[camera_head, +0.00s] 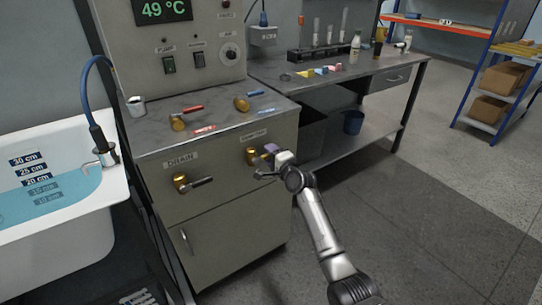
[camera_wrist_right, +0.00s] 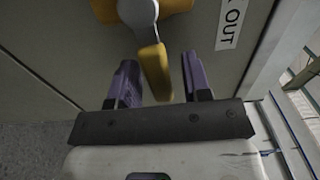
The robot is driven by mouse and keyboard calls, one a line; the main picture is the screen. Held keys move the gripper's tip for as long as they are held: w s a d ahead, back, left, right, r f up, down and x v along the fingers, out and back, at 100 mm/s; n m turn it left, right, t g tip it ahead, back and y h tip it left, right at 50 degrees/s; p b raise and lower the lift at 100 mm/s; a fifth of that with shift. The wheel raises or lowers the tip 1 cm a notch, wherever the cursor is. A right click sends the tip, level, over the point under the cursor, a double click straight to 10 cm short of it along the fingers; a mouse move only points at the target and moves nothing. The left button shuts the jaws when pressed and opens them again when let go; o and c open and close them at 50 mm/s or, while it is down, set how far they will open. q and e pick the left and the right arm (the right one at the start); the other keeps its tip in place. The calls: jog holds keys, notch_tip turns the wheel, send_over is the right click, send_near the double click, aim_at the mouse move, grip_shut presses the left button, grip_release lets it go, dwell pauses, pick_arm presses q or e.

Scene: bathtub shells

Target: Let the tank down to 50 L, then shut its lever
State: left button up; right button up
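A brass valve (camera_head: 252,155) sits on the front of the grey cabinet under a small label, too small to read in the head view. In the right wrist view, its yellow lever (camera_wrist_right: 156,72) points downward, beside a label (camera_wrist_right: 231,22) ending in "OUT". My right gripper (camera_head: 271,152) is at this valve. In the right wrist view its two purple fingers (camera_wrist_right: 160,85) stand open on either side of the lever, with gaps to it. My left gripper is not in view.
A second valve (camera_head: 181,182), labelled DRAIN, is lower left on the cabinet (camera_head: 216,238). Red-handled (camera_head: 181,122) and blue-handled (camera_head: 243,104) valves are on its top. A bathtub (camera_head: 110,185) with blue water (camera_head: 75,188) stands left. A workbench (camera_head: 350,76) stands right; open floor lies in front.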

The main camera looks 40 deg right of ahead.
grip_shut()
dwell(0.4)
jog(key=shift+f+m+p, duration=0.25)
jog(key=shift+m+p, duration=0.45)
jog(key=shift+p, duration=0.05)
jog(key=shift+a+f+m+p, duration=0.1)
jog(key=shift+f+m+p, duration=0.3)
jog(key=shift+m+p, duration=0.3)
jog(key=a+f+m+p, duration=0.4)
jog(key=a+m+p, duration=0.2)
jog(key=m, duration=0.9)
jog(key=shift+w+f, duration=0.25)
jog(key=shift+f, duration=0.15)
